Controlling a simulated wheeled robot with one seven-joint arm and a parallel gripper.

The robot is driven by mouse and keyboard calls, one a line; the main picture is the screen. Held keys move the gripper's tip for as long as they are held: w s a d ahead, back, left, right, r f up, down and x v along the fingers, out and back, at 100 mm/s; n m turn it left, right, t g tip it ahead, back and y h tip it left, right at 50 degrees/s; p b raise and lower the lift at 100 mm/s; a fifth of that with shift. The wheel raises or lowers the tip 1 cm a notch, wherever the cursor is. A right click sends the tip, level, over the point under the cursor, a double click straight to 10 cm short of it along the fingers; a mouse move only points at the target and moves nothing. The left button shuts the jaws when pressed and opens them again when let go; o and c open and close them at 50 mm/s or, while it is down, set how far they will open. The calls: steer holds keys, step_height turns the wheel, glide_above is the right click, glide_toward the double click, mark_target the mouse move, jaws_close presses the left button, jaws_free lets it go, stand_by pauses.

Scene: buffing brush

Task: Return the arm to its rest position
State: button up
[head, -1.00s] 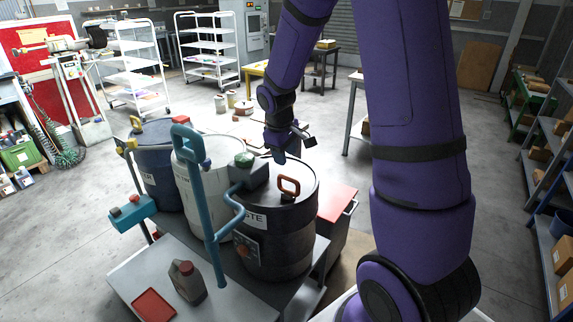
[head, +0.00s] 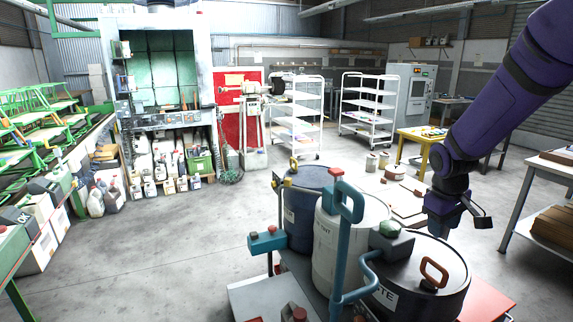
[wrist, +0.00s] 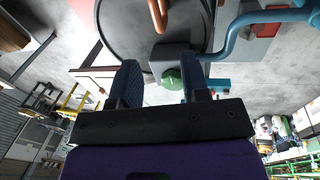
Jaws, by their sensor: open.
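My purple arm comes down from the upper right in the head view. My gripper (head: 441,228) hangs over the far side of a black drum (head: 440,262) with an orange handle (head: 434,272) on its lid. In the wrist view my gripper (wrist: 160,68) has its two dark fingers spread apart with nothing held between them. Beyond the fingers are a grey box with a green knob (wrist: 171,79), the black lid (wrist: 125,30) and its orange handle (wrist: 157,15). The gap between the fingertips and the lid is hard to judge.
A white drum (head: 345,240), a blue drum (head: 302,215) and a cart with a teal handle (head: 347,245) stand beside the black drum. A yellow table (head: 416,137) is behind, and a workbench (head: 535,205) is at right. Open floor (head: 180,250) lies left.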

steer(key=s+a+r+m+t+y, duration=0.1)
steer(key=s+a+r, duration=0.3)
steer(key=s+r, duration=0.4)
steer(key=s+a+r+m+t+y, duration=0.1)
steer(key=s+a+r+m+t, duration=0.1)
steer(key=s+a+r, duration=0.3)
steer(key=s+r+t, duration=0.1)
steer(key=s+r, duration=0.3)
steer(key=s, duration=0.7)
steer(key=shift+s+a+r+m, duration=0.15)
steer(key=shift+a+r+m, duration=0.05)
steer(key=shift+a+m, duration=0.1)
stand_by(0.7)
